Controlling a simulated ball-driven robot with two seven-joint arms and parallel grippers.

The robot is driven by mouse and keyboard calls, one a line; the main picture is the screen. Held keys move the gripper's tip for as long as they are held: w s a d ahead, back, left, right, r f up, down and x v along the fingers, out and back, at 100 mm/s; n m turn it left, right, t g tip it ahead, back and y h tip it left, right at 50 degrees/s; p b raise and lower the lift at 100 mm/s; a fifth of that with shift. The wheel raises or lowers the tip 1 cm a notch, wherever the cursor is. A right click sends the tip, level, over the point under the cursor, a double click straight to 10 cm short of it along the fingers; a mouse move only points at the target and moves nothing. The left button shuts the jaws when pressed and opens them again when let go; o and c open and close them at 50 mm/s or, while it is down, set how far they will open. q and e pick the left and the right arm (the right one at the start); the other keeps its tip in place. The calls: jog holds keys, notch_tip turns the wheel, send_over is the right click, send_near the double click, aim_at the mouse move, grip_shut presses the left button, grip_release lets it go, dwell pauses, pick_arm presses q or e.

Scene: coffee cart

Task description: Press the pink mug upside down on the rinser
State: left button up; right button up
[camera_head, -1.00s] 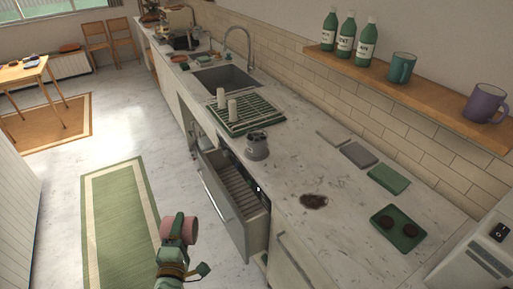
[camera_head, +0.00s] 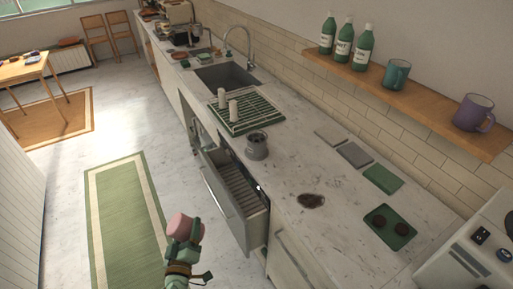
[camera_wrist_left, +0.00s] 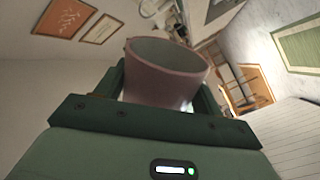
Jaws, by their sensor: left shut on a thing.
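The pink mug (camera_head: 186,226) is held in my left gripper (camera_head: 184,247), in front of the open drawer and above the floor beside the counter. In the left wrist view the mug (camera_wrist_left: 163,84) sits between the two green fingers (camera_wrist_left: 160,98), its open mouth pointing away from the palm. The mug is tilted, and its handle is not clear. I cannot make out the rinser for sure; small items stand by the sink (camera_head: 227,76) at the far end. My right gripper is not in view.
An open drawer (camera_head: 226,192) juts from the counter near my left gripper. A shelf (camera_head: 431,96) holds bottles and mugs.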

pick_arm(q)
jog(key=shift+r+m, duration=0.25)
jog(key=shift+m, duration=0.55)
jog(key=shift+f+m, duration=0.2)
jog(key=shift+m, duration=0.1)
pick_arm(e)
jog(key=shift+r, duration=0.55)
pick_arm(q)
jog(key=m+p, duration=0.3)
jog(key=shift+r, duration=0.3)
jog(key=shift+w+d+m+p, duration=0.1)
jog(key=shift+m+p, duration=0.35)
jog(key=shift+m, duration=0.25)
jog(key=shift+f+m, duration=0.25)
jog(key=shift+m, duration=0.55)
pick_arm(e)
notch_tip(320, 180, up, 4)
pick_arm(q)
jog(key=shift+f, duration=0.15)
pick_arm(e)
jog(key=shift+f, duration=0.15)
